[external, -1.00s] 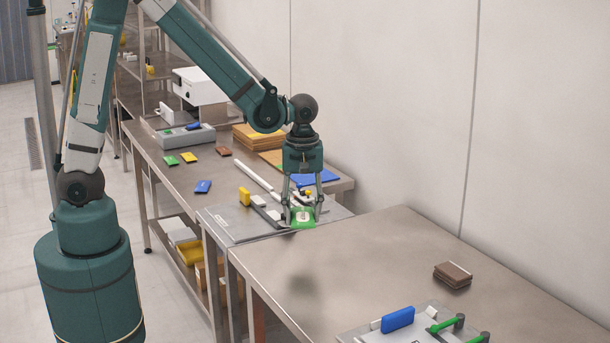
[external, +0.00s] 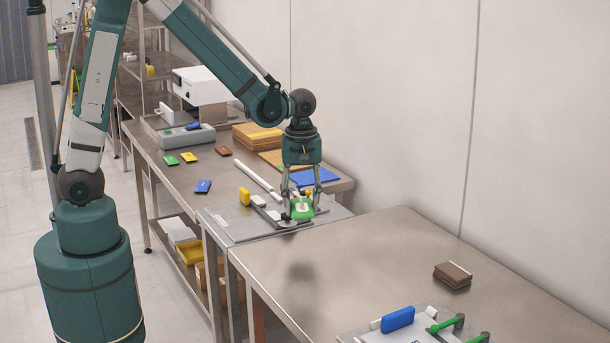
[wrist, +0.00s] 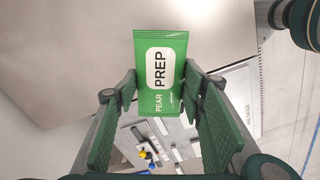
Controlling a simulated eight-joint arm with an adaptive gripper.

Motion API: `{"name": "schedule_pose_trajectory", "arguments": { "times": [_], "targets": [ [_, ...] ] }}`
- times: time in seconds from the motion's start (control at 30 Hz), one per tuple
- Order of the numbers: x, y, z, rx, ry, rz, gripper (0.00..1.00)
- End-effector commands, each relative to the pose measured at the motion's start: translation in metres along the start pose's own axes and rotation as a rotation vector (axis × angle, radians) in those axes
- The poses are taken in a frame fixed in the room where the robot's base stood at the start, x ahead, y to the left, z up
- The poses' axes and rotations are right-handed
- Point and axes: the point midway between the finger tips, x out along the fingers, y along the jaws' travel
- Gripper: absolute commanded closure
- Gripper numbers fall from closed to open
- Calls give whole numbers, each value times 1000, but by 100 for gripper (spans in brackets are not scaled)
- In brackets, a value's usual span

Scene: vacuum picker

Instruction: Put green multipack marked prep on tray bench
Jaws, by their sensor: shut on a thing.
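The green multipack (external: 303,207) is held in my gripper (external: 301,212). In the wrist view the multipack (wrist: 170,103) stands between the two green finger pads and reads "PREP" on a white label, with "PEAR" beside it. In the external view my gripper points down over the grey board at the near end of the long steel bench. I cannot tell how far the pack is above the board. Two steel benches show, the long one (external: 215,215) and a nearer one (external: 370,260); no label shows which is the tray bench.
The grey board (external: 225,223) carries a yellow-ended tool (external: 245,196) and a white bar (external: 258,180). A brown block (external: 452,274) lies on the nearer bench, and a blue block (external: 398,319) stands on a fixture at its front. The nearer bench's middle is bare. A wall runs behind.

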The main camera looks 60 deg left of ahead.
Motion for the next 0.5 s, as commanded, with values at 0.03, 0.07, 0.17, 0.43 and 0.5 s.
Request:
{"name": "schedule_pose_trajectory", "arguments": {
  "times": [0.03, 0.07, 0.17, 0.43, 0.5],
  "targets": [
    [0, 0, -13, -13, 0, 0, 75],
    [0, -1, -20, -19, 0, 0, 75],
    [1, -3, -42, -40, 0, 0, 75],
    [2, -11, -102, -93, 0, 0, 75],
    [3, -14, -118, -107, 0, 0, 75]
  ]
}}
